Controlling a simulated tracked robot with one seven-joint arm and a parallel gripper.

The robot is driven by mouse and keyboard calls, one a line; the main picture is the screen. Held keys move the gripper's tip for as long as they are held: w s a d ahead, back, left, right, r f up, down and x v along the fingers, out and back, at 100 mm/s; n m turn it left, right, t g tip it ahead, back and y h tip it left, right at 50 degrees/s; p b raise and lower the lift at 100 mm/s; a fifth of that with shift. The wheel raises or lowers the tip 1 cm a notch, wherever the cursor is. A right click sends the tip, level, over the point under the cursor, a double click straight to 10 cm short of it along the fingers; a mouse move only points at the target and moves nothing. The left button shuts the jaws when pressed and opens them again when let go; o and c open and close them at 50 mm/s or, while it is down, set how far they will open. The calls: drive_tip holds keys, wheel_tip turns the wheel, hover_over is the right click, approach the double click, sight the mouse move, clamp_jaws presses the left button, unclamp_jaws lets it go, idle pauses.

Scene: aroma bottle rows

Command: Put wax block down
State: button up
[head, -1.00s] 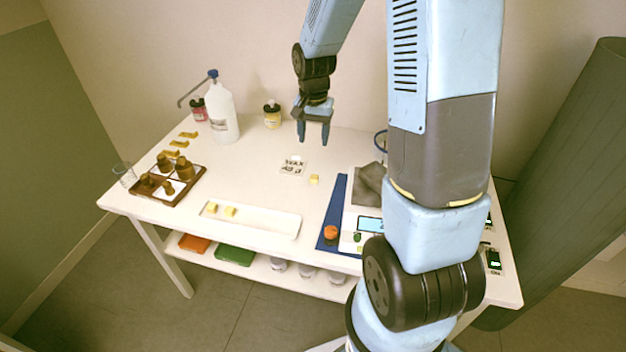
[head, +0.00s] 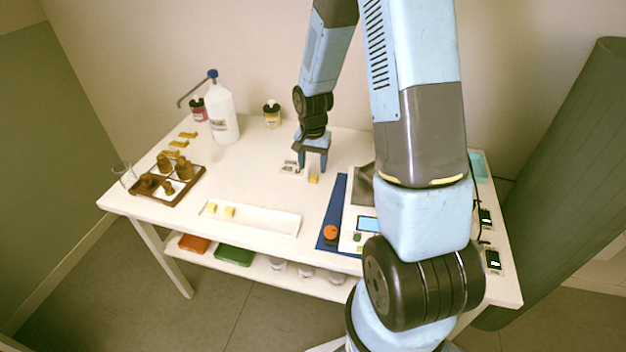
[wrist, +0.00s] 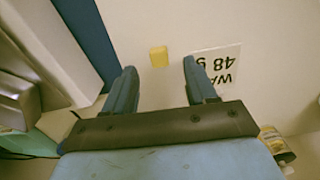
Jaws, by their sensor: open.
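A small yellow wax block (head: 313,179) lies on the white table, just right of a white card with black print. In the wrist view the wax block (wrist: 159,56) shows beyond and between my fingertips, with clear table around it. My gripper (head: 312,169) points down at the block, its fingers apart and empty; they also show in the wrist view (wrist: 160,66). The card (wrist: 219,68) is partly covered by one finger. Two more yellow blocks (head: 221,210) sit in a long white tray (head: 262,219) near the front edge.
A blue mat (head: 334,205) and a scale with a display (head: 369,224) stand right of the block. A brown rack with bottles (head: 185,195) is at the left. A large white bottle (head: 224,118) stands at the back. The table's middle is clear.

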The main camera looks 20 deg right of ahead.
sight(314, 176)
drive_tip(key=shift+w+d+f, duration=0.15)
drive_tip(key=shift+f, duration=1.1)
drive_tip(key=shift+w+d+f, duration=0.1)
drive_tip(key=shift+f, duration=1.15)
clamp_jaws()
